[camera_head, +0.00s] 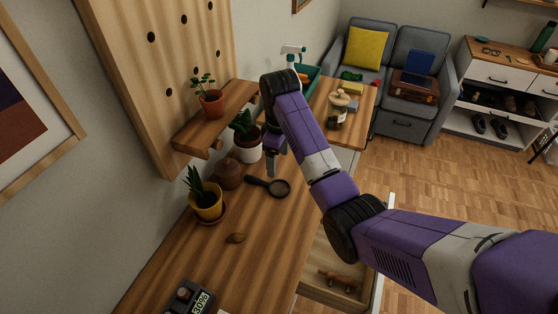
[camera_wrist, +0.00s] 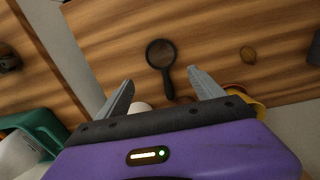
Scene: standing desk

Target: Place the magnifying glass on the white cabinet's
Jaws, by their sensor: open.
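The magnifying glass (camera_head: 280,188) lies flat on the wooden desk, black-rimmed with a dark handle pointing left toward the brown pot. In the wrist view the magnifying glass (camera_wrist: 161,54) lies beyond my fingertips, its handle pointing toward the gap between them. My gripper (camera_head: 271,172) points down over the desk by the handle end; in the wrist view my gripper (camera_wrist: 160,77) is open with nothing between its fingers. The white cabinet (camera_head: 507,74) stands at the far right, with a wooden top, white drawer fronts and dark shelves holding shoes.
A brown lidded pot (camera_head: 228,173), a yellow-potted plant (camera_head: 207,204) and a white-potted plant (camera_head: 248,150) stand near the magnifying glass. A wooden shelf (camera_head: 190,135) juts from the pegboard. An open drawer (camera_head: 325,292) sits below the desk edge. Floor (camera_head: 440,165) is clear before the cabinet.

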